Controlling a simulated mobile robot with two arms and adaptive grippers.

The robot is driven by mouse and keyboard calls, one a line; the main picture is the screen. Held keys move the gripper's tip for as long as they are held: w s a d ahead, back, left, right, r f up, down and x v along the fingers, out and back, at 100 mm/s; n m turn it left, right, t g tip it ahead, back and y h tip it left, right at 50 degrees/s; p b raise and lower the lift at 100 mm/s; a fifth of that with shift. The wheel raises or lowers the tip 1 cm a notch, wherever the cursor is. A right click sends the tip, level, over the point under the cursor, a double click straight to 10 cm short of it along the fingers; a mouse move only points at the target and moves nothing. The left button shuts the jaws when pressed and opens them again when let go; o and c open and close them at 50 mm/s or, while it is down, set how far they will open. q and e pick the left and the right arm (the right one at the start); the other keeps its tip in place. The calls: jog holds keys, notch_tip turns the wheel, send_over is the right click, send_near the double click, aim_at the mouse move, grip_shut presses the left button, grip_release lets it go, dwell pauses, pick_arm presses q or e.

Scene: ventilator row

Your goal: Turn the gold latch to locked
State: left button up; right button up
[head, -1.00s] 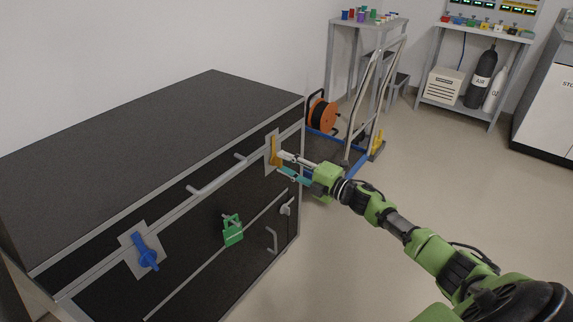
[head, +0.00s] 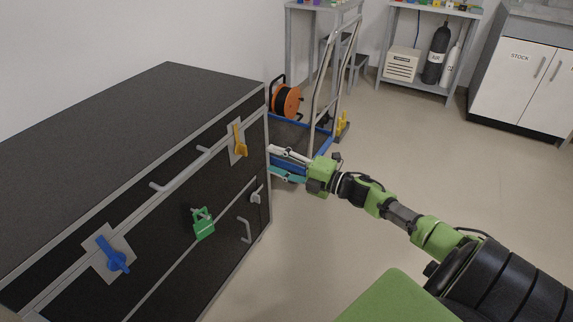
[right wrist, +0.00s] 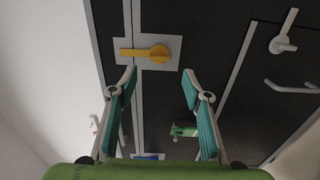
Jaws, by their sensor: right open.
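The gold latch (head: 240,145) sits on a grey plate at the upper right of the dark cabinet front in the head view. Its handle stands roughly upright there, with the round hub at the lower end. In the right wrist view the gold latch (right wrist: 148,53) lies sideways, handle to the left of the hub, just beyond the fingertips. My right gripper (head: 270,161) is open and empty, off the cabinet's right end and apart from the latch. The right wrist view shows its two fingers (right wrist: 158,75) spread, with nothing between them. My left gripper is not in view.
A grey latch (head: 256,194) is lower right. A trolley (head: 333,75) and orange cable reel (head: 286,100) stand behind. The floor at right is clear.

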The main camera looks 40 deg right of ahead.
jog(key=shift+v, duration=1.7)
